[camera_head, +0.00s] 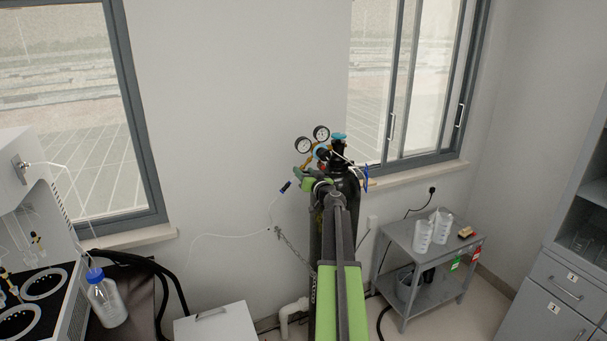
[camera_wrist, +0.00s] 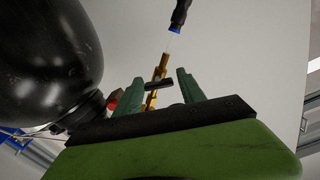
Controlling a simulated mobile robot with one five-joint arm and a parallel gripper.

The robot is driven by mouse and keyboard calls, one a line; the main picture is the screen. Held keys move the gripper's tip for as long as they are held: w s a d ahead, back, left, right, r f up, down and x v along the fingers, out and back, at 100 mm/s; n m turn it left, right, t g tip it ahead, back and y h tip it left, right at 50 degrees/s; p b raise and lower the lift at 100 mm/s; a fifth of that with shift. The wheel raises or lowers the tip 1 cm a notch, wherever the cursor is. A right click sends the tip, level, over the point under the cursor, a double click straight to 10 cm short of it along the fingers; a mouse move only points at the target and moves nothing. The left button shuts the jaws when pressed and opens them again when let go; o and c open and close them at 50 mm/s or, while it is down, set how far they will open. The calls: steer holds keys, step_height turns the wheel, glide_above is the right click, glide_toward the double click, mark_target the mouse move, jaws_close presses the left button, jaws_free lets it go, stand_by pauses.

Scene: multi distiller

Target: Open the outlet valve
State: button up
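The outlet valve shows in the wrist view as a small black bar handle (camera_wrist: 160,83) on a brass fitting (camera_wrist: 152,99). My gripper (camera_wrist: 158,92) has its two dark green fingers apart, one on each side of the handle. The handle appears to lie between the fingertips, with gaps visible; I cannot tell the exact depth. In the head view my gripper (camera_head: 305,177) is at the regulator, just below its two round gauges (camera_head: 312,139). The valve handle is too small to make out there, and my arm hides part of the cylinder.
The black gas cylinder (camera_wrist: 45,55) is close on the left in the wrist view. A thin tube with a blue-and-black connector (camera_wrist: 180,14) rises above the valve.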

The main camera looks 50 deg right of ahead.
steer(key=shift+o, duration=0.8)
steer(key=v, duration=1.7)
steer(key=shift+s, duration=0.25)
